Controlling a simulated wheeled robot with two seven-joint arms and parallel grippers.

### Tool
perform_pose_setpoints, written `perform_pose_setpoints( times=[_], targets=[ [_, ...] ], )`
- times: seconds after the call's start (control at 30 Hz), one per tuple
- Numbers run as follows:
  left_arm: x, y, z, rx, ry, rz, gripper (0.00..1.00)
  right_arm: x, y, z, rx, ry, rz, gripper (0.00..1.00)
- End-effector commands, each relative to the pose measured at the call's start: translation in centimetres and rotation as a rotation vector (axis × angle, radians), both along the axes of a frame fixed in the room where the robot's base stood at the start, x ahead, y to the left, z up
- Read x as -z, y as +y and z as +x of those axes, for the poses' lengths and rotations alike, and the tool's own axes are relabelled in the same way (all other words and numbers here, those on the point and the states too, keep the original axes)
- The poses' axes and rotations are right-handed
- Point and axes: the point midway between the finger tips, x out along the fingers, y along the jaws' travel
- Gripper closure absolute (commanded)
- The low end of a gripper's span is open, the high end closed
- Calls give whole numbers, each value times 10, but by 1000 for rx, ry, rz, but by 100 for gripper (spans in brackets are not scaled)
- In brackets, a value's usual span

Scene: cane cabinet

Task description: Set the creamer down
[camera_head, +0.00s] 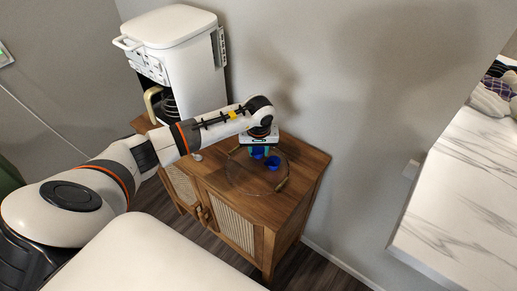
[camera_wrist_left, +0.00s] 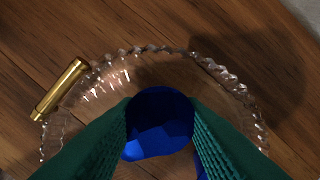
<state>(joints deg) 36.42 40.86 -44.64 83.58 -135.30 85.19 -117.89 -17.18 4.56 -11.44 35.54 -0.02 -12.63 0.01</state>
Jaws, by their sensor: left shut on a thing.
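The creamer looks to be the blue thing (camera_wrist_left: 160,122) between my left gripper's green fingers in the left wrist view. In the head view, blue (camera_head: 273,163) shows beside the fingers and between them; I cannot tell if it is all one piece. My left gripper (camera_head: 258,152) is shut on the blue creamer, above a clear glass tray (camera_head: 243,187) with gold handles. The tray's scalloped rim also shows in the wrist view (camera_wrist_left: 205,62). I cannot tell whether the creamer touches the tray. My right gripper is not in view.
The tray stands on a wooden cabinet (camera_head: 300,165) with cane doors. A large white coffee machine (camera_head: 175,45) stands at the cabinet's left, beneath it a dark carafe area. The wall is close behind. A white marble-like counter (camera_head: 460,190) is at the right. Bare wood shows right of the tray.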

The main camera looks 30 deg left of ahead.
Motion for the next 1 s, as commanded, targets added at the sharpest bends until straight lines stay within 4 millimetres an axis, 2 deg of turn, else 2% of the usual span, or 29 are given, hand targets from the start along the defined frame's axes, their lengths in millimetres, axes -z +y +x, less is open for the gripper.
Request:
perform_pose_setpoints(
  times=[0.07,0.1,0.2,0.23,0.47,0.6,0.63,0.77,1.0],
  targets=[
    [4,0,0,0,-1,1,86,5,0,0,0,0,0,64],
    [3,0,0,0,-1,1,61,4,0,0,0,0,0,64],
    [2,0,0,0,-1,1,45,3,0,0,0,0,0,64],
    [2,0,0,0,-1,1,43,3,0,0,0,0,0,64],
    [2,0,0,0,0,0,43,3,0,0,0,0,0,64],
    [-5,0,0,0,0,-1,43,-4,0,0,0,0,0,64],
    [-6,0,0,1,-2,0,43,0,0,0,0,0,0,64],
    [-29,-1,-2,2,-6,2,43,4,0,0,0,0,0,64],
    [-81,-6,-8,1,-6,2,43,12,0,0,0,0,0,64]
  ],
)
